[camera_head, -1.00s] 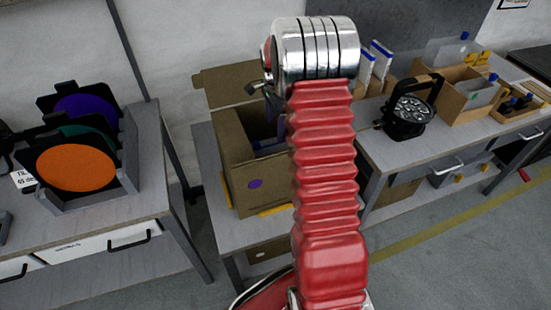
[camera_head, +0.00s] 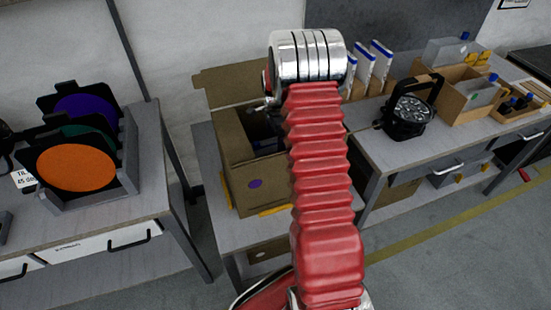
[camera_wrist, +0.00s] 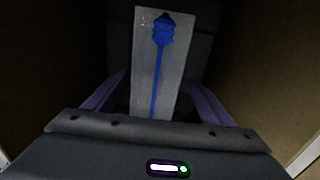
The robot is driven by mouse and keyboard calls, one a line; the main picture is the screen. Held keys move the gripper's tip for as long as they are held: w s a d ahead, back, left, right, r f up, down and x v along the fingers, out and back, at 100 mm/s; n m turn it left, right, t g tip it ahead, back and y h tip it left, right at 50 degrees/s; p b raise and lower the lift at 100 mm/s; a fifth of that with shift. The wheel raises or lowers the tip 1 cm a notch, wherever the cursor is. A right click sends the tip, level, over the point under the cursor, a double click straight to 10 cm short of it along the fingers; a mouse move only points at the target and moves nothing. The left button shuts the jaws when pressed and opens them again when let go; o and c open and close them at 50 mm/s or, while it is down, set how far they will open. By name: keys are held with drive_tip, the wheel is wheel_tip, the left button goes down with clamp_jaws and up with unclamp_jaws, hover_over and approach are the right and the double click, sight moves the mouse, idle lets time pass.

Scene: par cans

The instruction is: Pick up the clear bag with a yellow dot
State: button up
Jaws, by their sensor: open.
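In the wrist view, my gripper (camera_wrist: 157,84) is open, with one finger at each side of a pale grey flat piece (camera_wrist: 143,70) bearing a blue shape with a long blue strip. I cannot tell whether this piece is a clear bag, or whether it touches the fingers. Brown walls show at both sides of this view. In the head view my arm hangs over an open cardboard box (camera_head: 237,170) with a purple dot, and hides part of it; my gripper is hidden there. I make out no yellow dot on any bag.
A clear bag-like item with a blue dot (camera_head: 445,50) stands at the back right, by yellow pieces (camera_head: 490,54) and a cardboard bin (camera_head: 455,108). A black lamp (camera_head: 409,110) stands on the right bench. Coloured discs (camera_head: 76,167) stand in a rack at left.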

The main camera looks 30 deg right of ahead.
drive_tip(key=shift+f, duration=0.25)
drive_tip(key=shift+s+a+f, duration=0.1)
drive_tip(key=shift+s+f, duration=0.05)
drive_tip(key=shift+f, duration=1.15)
drive_tip(key=shift+s+f, duration=0.15)
drive_tip(key=shift+f, duration=1.1)
drive_tip(key=shift+c, duration=0.4)
drive_tip(key=c, duration=1)
drive_tip(key=shift+r, duration=0.1)
wheel_tip(320, 180, up, 28)
